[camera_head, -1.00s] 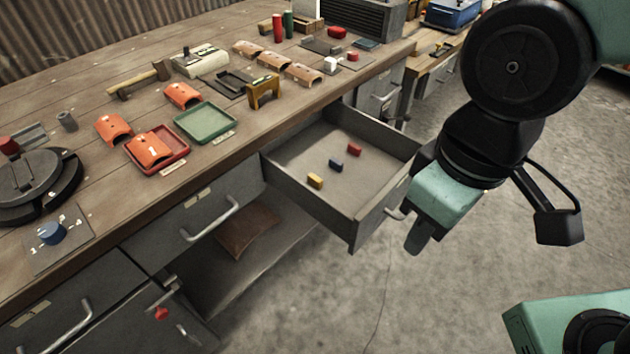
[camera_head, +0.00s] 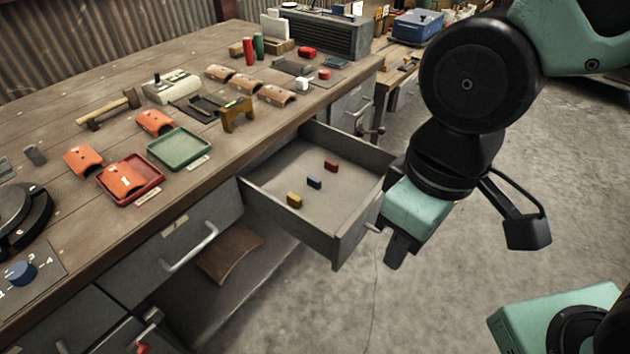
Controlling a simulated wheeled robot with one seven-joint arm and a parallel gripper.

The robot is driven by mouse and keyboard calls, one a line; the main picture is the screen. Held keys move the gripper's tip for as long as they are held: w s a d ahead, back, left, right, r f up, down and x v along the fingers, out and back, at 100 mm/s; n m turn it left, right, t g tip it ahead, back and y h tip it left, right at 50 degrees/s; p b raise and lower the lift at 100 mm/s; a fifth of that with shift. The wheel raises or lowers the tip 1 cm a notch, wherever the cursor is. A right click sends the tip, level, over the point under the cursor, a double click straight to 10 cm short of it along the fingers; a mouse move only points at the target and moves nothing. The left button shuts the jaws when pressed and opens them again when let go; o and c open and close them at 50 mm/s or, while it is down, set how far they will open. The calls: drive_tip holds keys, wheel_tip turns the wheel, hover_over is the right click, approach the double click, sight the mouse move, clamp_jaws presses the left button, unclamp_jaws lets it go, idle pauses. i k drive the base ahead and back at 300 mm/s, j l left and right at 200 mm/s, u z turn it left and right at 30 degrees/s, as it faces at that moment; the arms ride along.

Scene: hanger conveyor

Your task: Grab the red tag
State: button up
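A small red block-like tag (camera_head: 331,166) lies in the open drawer (camera_head: 352,238), towards its far right side. The red tag is clear of the gripper.
The workbench (camera_head: 110,240) holds a green tray (camera_head: 180,165), a red tray (camera_head: 148,187), orange curved pieces and a hammer (camera_head: 105,110). A brown cushion-like piece (camera_head: 230,252) lies on the shelf below. A small red thing (camera_head: 143,347) shows at the lower cabinet.

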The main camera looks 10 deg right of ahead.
sight(329, 164)
drive_tip(key=i+j, duration=0.35)
drive_tip(key=j, duration=0.15)
drive_tip(key=i+j, duration=0.3)
drive_tip(key=j, duration=0.15)
